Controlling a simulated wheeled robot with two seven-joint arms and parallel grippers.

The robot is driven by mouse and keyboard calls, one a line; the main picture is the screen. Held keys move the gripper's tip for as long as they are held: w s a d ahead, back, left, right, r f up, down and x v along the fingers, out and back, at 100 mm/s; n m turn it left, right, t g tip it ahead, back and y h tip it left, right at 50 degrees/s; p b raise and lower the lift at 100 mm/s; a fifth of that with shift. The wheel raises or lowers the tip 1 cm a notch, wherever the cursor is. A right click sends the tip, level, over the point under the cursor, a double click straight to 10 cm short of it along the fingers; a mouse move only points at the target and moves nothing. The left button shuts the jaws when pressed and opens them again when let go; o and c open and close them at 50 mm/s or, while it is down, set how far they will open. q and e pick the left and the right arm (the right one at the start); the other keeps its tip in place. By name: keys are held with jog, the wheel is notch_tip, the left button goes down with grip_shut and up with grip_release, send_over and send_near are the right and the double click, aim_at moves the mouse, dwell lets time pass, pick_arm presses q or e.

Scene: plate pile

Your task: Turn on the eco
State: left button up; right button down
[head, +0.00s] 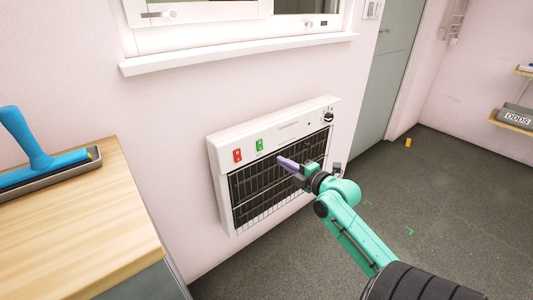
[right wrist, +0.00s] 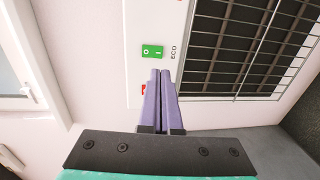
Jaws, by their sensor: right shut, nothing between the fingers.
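A white wall heater (head: 218,152) with a dark grille hangs below the window in the head view. Its top panel carries a red switch (head: 238,155), a green switch (head: 259,145) and a dark knob (head: 328,117). In the right wrist view the green rocker switch (right wrist: 152,51) has "ECO" printed beside it. The red switch (right wrist: 143,89) is mostly hidden behind my fingers there. My right gripper (head: 281,159) is shut and empty, its purple fingers in front of the grille, below and right of the green switch. In the right wrist view the fingertips (right wrist: 160,72) point toward the green switch, and I cannot tell contact.
A wooden-topped counter (head: 100,215) with a blue-handled squeegee (head: 35,150) stands at left. A window sill (head: 240,55) juts out above the heater. A grey-green door (head: 385,70) and shelves (head: 515,120) are at right. The dark floor (head: 460,200) is mostly clear.

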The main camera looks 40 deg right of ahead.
aim_at(261, 150)
jog(key=w, duration=0.5)
jog(key=w+f, duration=0.1)
jog(key=w, duration=0.2)
jog(key=shift+w+d, duration=0.1)
jog(key=shift+w+f, duration=0.1)
jog(key=shift+w, duration=0.25)
